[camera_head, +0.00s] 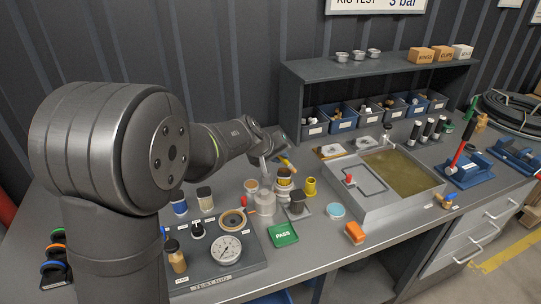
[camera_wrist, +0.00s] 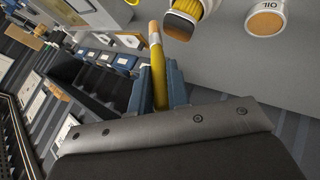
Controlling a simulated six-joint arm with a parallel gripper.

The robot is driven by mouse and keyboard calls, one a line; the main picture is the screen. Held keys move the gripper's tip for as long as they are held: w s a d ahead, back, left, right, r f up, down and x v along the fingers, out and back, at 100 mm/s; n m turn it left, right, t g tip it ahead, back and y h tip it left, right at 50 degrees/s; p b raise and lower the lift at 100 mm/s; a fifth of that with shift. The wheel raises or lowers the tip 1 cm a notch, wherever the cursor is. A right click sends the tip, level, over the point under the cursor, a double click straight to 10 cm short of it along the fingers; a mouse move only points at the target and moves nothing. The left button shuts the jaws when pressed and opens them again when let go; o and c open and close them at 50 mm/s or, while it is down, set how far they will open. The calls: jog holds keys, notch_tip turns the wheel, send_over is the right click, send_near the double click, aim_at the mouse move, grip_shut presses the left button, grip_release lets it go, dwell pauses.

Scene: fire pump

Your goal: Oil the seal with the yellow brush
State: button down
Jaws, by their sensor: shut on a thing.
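My gripper (camera_head: 281,154) hangs above the back of the bench. In the wrist view its blue fingers (camera_wrist: 158,88) are shut on the yellow brush (camera_wrist: 157,68), whose pale tan tip points away from the fingers. The brush also shows in the head view (camera_head: 288,163). A brass-coloured fitting with a dark band (camera_head: 284,178) stands just below the brush; in the wrist view the fitting (camera_wrist: 187,22) is right of the tip, with a gap between. The oil tin (camera_wrist: 265,20) is farther right, and stands left of the fitting in the head view (camera_head: 251,186). I cannot clearly tell the seal.
A panel with a pressure gauge (camera_head: 228,248) lies at the front left. A metal water tank (camera_head: 380,210) stands right. A shelf (camera_head: 375,66) with blue bins is behind.

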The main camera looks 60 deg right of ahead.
jog(key=shift+s+d+r, duration=0.1)
jog(key=shift+s, duration=0.15)
jog(key=shift+r, duration=3.8)
jog(key=shift+w, duration=0.1)
